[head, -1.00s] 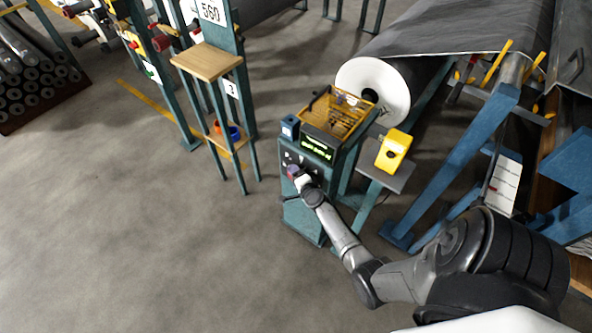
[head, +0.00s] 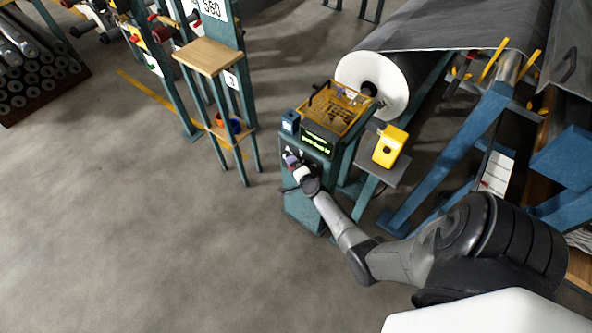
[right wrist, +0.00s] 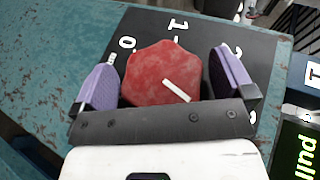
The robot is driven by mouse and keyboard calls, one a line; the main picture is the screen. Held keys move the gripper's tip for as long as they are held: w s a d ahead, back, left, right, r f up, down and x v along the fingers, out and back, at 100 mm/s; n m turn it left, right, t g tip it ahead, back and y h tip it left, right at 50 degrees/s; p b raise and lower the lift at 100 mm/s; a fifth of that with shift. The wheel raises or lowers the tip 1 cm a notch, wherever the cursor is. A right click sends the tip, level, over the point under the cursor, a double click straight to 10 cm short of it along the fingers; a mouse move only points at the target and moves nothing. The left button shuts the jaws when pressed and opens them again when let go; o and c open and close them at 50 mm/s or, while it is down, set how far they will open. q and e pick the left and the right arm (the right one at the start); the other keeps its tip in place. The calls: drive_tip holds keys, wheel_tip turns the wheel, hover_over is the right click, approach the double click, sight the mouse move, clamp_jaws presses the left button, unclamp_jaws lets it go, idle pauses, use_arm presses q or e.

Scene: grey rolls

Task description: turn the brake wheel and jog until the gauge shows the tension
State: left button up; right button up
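A teal console (head: 305,205) stands at the centre of the head view, with a lit green text display (head: 318,143) too small to read there. A small blue-faced box (head: 290,121) sits on its top left corner. My right gripper (head: 290,160) is at its front panel. In the right wrist view, a red faceted knob (right wrist: 158,75) with a white pointer line sits on a black dial plate (right wrist: 205,40) marked 0 to 3. The pointer aims to the lower right. The purple finger pads of my right gripper (right wrist: 165,82) flank the knob, with a small gap at right. My left gripper is out of view.
A yellow device (head: 390,147) rests on a grey shelf right of the console. A large white-ended roll (head: 375,85) and blue frame (head: 450,150) stand behind and right. A wooden-topped stand (head: 208,56) is at left. The floor at lower left is clear.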

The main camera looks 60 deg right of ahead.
drive_tip(key=shift+s+a+r+p, duration=0.2)
drive_tip(key=shift+s+r+p, duration=0.1)
drive_tip(key=shift+r+p, duration=0.1)
drive_tip(key=p+v, duration=0.5)
drive_tip(key=v, duration=0.7)
drive_tip(key=shift+s+a, duration=0.25)
drive_tip(key=shift+s, duration=0.1)
